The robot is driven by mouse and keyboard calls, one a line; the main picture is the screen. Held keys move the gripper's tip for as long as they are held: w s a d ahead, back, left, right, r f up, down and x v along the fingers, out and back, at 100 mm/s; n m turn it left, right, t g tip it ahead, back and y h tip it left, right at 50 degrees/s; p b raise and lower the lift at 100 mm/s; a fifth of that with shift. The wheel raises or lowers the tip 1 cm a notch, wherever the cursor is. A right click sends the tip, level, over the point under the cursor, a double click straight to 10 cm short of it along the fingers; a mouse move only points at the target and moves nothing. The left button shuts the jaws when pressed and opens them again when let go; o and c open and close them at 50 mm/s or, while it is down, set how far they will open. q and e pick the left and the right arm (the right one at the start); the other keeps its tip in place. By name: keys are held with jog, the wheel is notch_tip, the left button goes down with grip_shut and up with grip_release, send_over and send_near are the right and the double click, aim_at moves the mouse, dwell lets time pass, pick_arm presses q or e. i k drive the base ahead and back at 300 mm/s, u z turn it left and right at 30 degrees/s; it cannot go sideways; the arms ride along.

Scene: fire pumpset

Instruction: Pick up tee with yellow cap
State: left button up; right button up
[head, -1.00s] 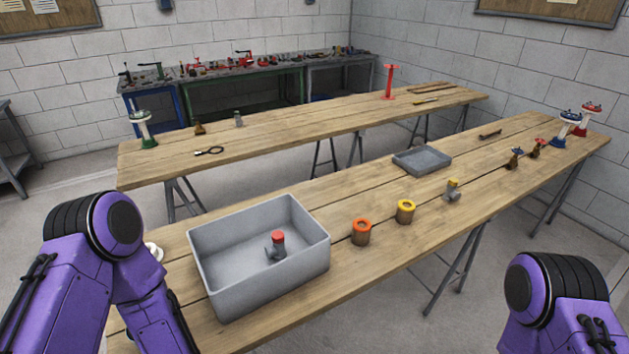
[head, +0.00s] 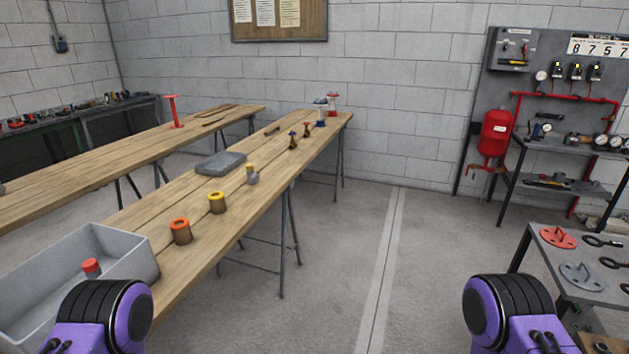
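The tee with the yellow cap (head: 252,176) is a small grey fitting standing on the near wooden table (head: 268,150), beyond the two round capped pieces. A brown cylindrical piece with a yellow ring (head: 217,203) and one with an orange ring (head: 181,231) stand nearer on the same table. A red-capped fitting (head: 91,267) is inside the grey bin (head: 128,243). Only purple and black parts of my arms show at the bottom edge. Both grippers are out of view.
Valves (head: 320,112) stand at the table's far end. A side table (head: 545,262) with red and grey flanges is at right. The floor (head: 330,285) between the tables is clear.

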aim_at(253, 178)
jog(key=z, duration=0.45)
jog(key=i, duration=0.9)
jog(key=u, duration=0.45)
